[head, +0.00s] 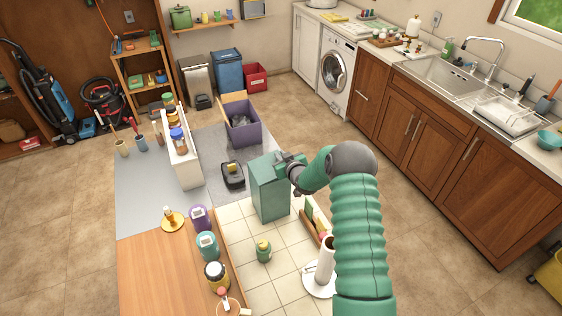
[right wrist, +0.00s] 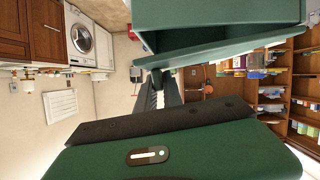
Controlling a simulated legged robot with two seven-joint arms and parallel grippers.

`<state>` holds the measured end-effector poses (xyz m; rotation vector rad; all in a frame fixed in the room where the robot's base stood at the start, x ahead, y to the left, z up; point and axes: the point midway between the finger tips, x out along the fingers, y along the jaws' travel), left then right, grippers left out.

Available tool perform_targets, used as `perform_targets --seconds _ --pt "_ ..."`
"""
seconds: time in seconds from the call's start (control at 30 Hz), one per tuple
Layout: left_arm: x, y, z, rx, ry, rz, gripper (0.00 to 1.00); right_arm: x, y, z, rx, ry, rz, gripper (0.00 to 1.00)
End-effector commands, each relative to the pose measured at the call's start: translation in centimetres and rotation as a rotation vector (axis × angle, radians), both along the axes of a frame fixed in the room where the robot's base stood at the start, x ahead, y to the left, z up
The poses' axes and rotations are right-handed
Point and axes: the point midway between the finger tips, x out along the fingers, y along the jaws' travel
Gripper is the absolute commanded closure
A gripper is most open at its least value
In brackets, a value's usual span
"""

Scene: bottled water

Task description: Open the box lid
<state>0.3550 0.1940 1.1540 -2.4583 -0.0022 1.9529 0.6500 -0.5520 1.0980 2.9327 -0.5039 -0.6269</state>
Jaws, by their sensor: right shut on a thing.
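The teal box (head: 268,192) stands upright on the white tiled part of the table in the head view. My right gripper (head: 281,160) is at its upper right edge. In the right wrist view the box (right wrist: 215,18) fills the top, with a thin teal panel (right wrist: 235,46) angled off it and a dark gap between them. My right gripper (right wrist: 160,80) is shut at the left end of this panel, which looks like the lid. The exact grip is small and partly hidden. My left gripper is not in view.
A purple open box (head: 243,133) and a black device (head: 232,174) are behind the teal box. A green jar (head: 264,251) stands in front, a paper roll (head: 326,262) front right. Several jars line the wooden tabletop (head: 160,270) at left.

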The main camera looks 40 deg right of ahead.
Motion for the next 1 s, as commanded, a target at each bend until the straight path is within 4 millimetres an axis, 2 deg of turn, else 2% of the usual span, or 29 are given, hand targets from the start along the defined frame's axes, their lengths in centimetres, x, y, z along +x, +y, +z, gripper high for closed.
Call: perform_targets --seconds 0.27,0.6,1.0 --pt "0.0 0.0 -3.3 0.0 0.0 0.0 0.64 0.3 1.1 2.0 -0.233 0.075 0.002 1.0" --pt "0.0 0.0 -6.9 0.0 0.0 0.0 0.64 1.2 4.0 4.8 -0.538 0.173 0.006 1.0" --pt "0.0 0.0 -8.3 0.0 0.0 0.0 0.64 2.5 7.9 6.9 -0.89 0.288 0.008 1.0"
